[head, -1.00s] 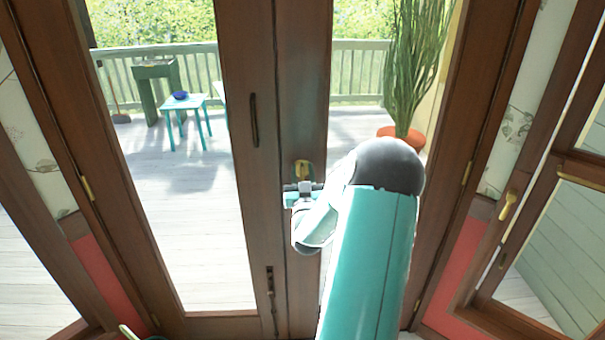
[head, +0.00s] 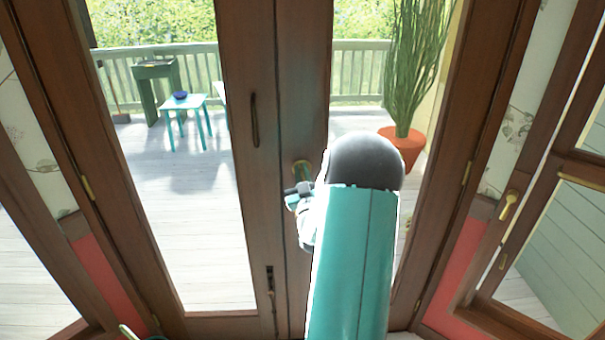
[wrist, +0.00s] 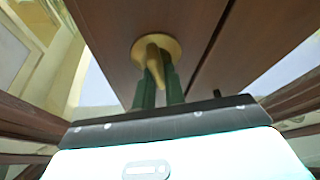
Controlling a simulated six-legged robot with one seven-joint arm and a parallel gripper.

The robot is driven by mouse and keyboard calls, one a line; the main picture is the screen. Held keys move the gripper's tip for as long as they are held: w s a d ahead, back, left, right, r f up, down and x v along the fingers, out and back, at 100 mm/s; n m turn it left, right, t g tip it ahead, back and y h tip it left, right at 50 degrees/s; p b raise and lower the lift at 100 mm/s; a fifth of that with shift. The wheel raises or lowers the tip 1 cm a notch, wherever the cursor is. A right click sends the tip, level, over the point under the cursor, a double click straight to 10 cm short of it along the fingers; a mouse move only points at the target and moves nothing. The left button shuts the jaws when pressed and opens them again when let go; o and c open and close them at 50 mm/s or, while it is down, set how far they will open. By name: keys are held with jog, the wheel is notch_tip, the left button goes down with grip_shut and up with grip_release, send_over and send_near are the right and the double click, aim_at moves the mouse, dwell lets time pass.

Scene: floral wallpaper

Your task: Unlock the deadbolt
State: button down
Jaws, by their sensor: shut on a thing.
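The deadbolt (wrist: 157,52) shows in the wrist view as a round brass plate with a brass thumb-turn on the brown wooden door. My gripper (wrist: 158,82) is shut on the thumb-turn, with one green finger on each side of it. The thumb-turn itself is hidden there by the gripper and arm. The double door (head: 282,228) is closed.
A dark pull handle (head: 254,120) and a lower bolt (head: 270,281) are on the left door leaf. Another door with a brass handle (head: 509,204) stands at the right. Beyond the glass are a deck, a small teal table (head: 196,101) and a potted plant (head: 402,150).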

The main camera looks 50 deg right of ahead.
jog(key=n+y, duration=0.1)
jog(key=n, duration=0.2)
jog(key=n+t+y, duration=0.1)
jog(key=n+y, duration=0.1)
jog(key=n, duration=0.1)
jog(key=shift+w+a+n, duration=0.1)
jog(key=shift+n, duration=0.2)
jog(key=shift+f+n+g+y, duration=0.25)
jog(key=shift+n+y, duration=0.4)
jog(key=shift+n, duration=1.35)
jog(key=shift+n+g+y, duration=0.35)
jog(key=shift+n+y, duration=0.35)
jog(key=shift+n, duration=1.3)
jog(key=shift+f+n+g+y, duration=0.25)
jog(key=shift+n+y, duration=0.4)
jog(key=shift+n, duration=1.35)
jog(key=shift+r, duration=0.1)
jog(key=c, duration=1.5)
grip_release()
jog(key=shift+o, duration=0.2)
